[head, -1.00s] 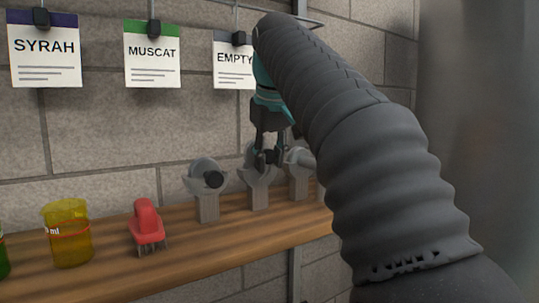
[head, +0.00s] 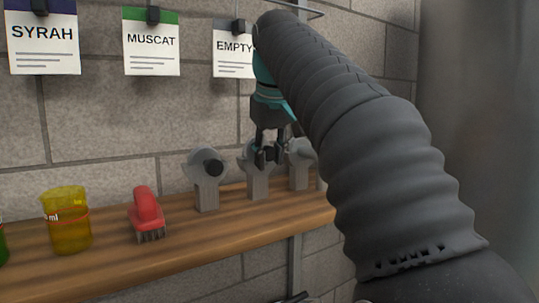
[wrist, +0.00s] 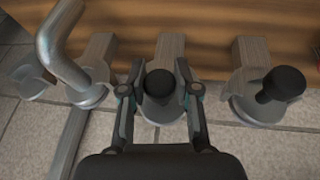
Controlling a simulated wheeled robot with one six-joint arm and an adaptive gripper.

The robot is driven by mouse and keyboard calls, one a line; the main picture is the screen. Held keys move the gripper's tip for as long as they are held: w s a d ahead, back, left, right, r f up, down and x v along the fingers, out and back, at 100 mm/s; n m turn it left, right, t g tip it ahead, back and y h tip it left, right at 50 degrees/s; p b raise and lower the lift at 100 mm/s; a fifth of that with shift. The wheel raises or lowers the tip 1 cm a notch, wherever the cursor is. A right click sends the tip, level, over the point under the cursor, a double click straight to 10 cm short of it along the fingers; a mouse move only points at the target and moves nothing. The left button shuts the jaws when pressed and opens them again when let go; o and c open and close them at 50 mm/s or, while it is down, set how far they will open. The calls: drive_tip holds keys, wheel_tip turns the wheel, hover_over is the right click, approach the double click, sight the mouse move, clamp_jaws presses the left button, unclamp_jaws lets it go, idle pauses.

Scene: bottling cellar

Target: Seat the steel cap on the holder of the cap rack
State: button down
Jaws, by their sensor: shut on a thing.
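The steel cap, a grey disc with a black knob (wrist: 160,83), is at the middle holder of the cap rack (head: 257,186). My gripper (head: 268,155) is over that holder. In the wrist view its two fingers (wrist: 160,96) stand on either side of the knob, shut on the cap. The disc shows below the knob, in front of the grey holder post (wrist: 170,48). I cannot tell whether the disc is fully in the holder. The fingers partly hide the cap in the head view.
The left neighbouring holder (head: 207,196) carries another black-knobbed cap (wrist: 272,88). The other neighbour carries a bent metal pipe (wrist: 68,52); an empty holder (wrist: 30,82) lies beyond. A red brush (head: 147,212) and yellow beaker (head: 68,225) stand on the wooden shelf (head: 180,240).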

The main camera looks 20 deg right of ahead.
drive_tip(key=shift+f, duration=0.5)
idle(0.3)
drive_tip(key=c, duration=0.8)
unclamp_jaws()
drive_tip(key=shift+o, duration=0.2)
drive_tip(key=v, duration=0.7)
drive_tip(key=shift+r, duration=0.25)
drive_tip(key=shift+s, duration=0.15)
